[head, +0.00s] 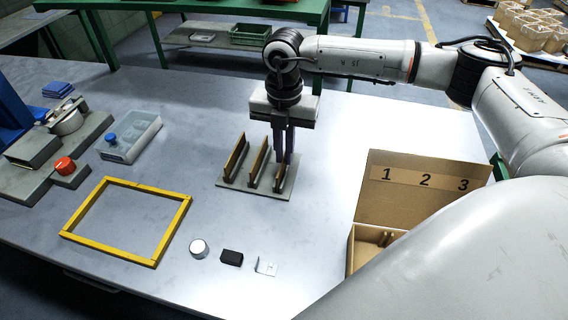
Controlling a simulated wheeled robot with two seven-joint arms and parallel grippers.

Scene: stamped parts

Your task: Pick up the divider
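Three upright dividers stand in a row on a grey base plate (228,184): a left one (236,156), a middle one (258,166) and a right one (280,179). They are thin, dark panels with light brown edges. My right gripper (284,160) points straight down, with its fingers at the right divider's upper far end. The fingers look close together and overlap the divider in the picture, so I cannot tell whether they grip it. My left gripper is not in view.
A cardboard box (352,262) with a panel marked 1, 2, 3 (425,205) stands right of the plate, partly hidden by my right arm. A yellow frame (108,250), a clear tray (145,140) and several small parts lie left and in front. Bare tabletop surrounds the plate.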

